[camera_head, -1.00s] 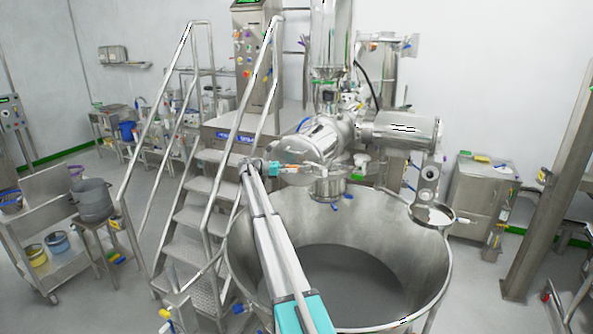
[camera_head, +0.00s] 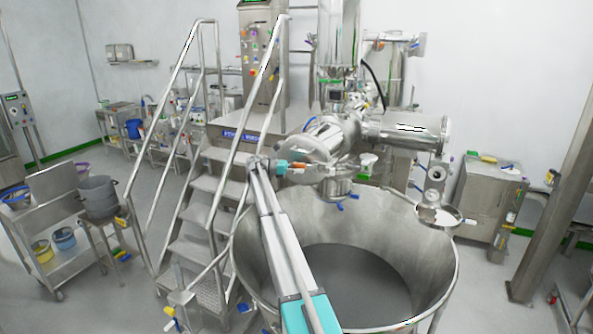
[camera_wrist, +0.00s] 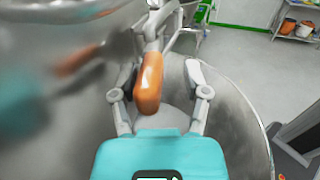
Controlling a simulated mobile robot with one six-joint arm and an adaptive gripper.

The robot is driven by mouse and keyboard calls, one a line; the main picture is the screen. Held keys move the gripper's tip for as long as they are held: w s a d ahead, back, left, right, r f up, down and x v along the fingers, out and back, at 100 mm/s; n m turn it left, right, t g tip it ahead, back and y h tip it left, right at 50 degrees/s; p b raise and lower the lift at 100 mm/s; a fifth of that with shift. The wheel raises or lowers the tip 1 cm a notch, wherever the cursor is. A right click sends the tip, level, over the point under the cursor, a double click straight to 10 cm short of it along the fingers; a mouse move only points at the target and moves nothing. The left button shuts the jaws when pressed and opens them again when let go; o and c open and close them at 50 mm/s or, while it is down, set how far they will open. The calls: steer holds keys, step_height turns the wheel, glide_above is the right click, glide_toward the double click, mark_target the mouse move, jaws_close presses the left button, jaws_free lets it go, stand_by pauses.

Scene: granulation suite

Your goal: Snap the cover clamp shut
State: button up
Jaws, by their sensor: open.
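The cover clamp shows as an orange handle (camera_wrist: 150,84) on a metal arm in the wrist view, standing out from the polished machine cover. My gripper (camera_wrist: 158,80) is open, with one finger on each side of the handle, the left finger closer to it. A gap shows on the right; contact on the left cannot be told. In the head view, my gripper (camera_head: 282,167) is beside the orange handle (camera_head: 298,168), at the left of the rounded steel cover (camera_head: 322,140). The clamp's latch end is not clear.
A wide steel bowl (camera_head: 243,250) lies below my arm. Metal steps with rails (camera_head: 205,185) stand close on the left. A cart (camera_head: 50,185) is at far left, a steel cabinet (camera_head: 490,200) at right. The wrist view's left side shows a blurred reflection on metal.

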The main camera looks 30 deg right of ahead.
mark_target(295, 167)
steer(key=v, duration=0.7)
steer(key=shift+a, duration=0.25)
steer(key=shift+w, duration=0.15)
stand_by(0.3)
steer(key=s+a+f+m+t+y+b, duration=0.25)
steer(key=s+a+f+t+b, duration=0.2)
steer(key=s+a+f, duration=0.6)
steer(key=s+a+f+m+t+y+b, duration=0.3)
steer(key=s+a+f+b, duration=0.4)
steer(key=s+f, duration=0.65)
steer(key=s+a+f+m+t+y+b, duration=0.1)
steer(key=s+a+f+m+y+b, duration=0.1)
steer(key=s+a+f, duration=0.4)
steer(key=s+a+f+m+t+y+b, duration=0.2)
steer(key=s+a+f+y, duration=0.4)
steer(key=s+a, duration=0.7)
steer(key=s+m+y+b, duration=0.1)
steer(key=s+b, duration=0.1)
steer(key=shift+s+a+f, duration=0.2)
steer(key=shift+s+a, duration=0.05)
steer(key=shift+a, duration=0.05)
steer(key=shift+s, duration=0.15)
